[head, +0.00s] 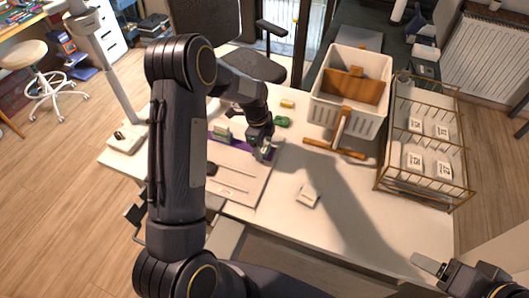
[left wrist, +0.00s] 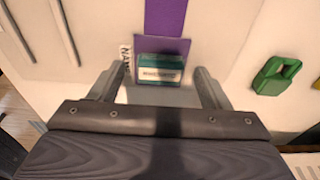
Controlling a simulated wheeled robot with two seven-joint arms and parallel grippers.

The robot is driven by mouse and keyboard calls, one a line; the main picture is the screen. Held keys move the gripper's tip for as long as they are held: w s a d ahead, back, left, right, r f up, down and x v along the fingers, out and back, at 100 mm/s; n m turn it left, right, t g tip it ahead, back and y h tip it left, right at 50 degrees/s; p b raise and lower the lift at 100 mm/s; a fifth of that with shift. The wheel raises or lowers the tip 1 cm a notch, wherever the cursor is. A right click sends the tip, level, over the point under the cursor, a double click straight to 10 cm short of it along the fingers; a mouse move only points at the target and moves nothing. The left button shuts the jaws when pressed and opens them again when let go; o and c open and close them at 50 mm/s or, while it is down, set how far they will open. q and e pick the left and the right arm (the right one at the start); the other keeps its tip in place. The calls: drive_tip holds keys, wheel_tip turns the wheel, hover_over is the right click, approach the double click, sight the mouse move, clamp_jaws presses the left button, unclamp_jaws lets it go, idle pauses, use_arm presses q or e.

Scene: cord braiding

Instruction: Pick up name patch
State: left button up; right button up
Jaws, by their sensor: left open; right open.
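A small teal-and-white block with a printed label (left wrist: 160,70), which looks like the name patch, sits on a purple area (left wrist: 166,18) beside the lettering "NAME" in the left wrist view. My left gripper (left wrist: 155,88) is open, with one finger on each side of the block and apart from it. My right gripper (head: 428,264) is open and empty at the lower right, away from the board.
A green piece (left wrist: 276,75) lies right of my left gripper. A white labelled item (head: 308,196) lies on the table (head: 350,215). A white crate (head: 322,114) and a wire rack (head: 428,190) with white packets stand at the right. The table's front right is clear.

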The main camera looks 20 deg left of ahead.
use_arm(q)
drive_tip(key=c, duration=1.1)
drive_tip(key=shift+o, duration=0.2)
drive_tip(key=shift+r, duration=0.1)
